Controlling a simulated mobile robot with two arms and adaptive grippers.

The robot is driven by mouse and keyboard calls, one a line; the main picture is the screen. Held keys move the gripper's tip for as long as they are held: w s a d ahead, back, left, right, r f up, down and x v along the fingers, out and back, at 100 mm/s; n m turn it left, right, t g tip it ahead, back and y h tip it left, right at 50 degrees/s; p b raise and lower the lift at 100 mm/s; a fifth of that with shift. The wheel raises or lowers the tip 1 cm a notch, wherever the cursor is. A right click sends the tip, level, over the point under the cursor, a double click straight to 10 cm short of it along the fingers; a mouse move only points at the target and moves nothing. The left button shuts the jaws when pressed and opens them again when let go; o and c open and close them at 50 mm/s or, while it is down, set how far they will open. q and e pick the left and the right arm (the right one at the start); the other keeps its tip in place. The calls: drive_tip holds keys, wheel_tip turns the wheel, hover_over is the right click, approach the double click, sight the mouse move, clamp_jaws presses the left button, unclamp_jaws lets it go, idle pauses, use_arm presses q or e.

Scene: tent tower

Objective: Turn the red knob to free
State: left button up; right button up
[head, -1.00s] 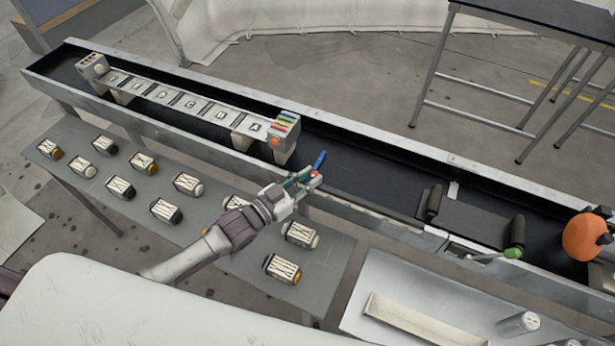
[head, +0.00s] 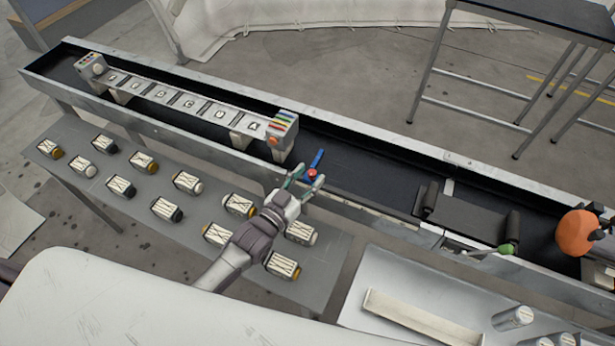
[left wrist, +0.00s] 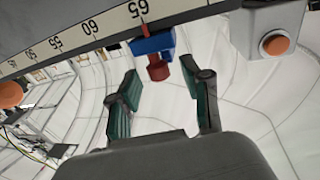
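The red knob (head: 311,173) sits on the near rail of the long trough, at the blue piece (head: 317,159). In the left wrist view the red knob (left wrist: 157,72) hangs under the blue slider (left wrist: 153,43), at a red mark close to 65 on the scale. My left gripper (head: 304,182) is open, its two green-padded fingers on either side of the knob. In the left wrist view the gripper (left wrist: 160,76) has visible gaps between both fingers and the knob. I cannot identify my right gripper in these frames.
A lettered bridge (head: 190,103) with a colour-striped end block (head: 283,127) stands in the trough (head: 365,172). Several striped blocks lie on the lower grey shelf (head: 330,262). An orange round thing (head: 576,233) is at the trough's right end.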

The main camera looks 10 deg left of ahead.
use_arm(q)
drive_tip(key=shift+s, duration=0.15)
drive_tip(key=shift+s+a+f, duration=0.1)
drive_tip(key=shift+s+a, duration=0.1)
drive_tip(key=shift+s, duration=0.1)
drive_tip(key=v, duration=1.1)
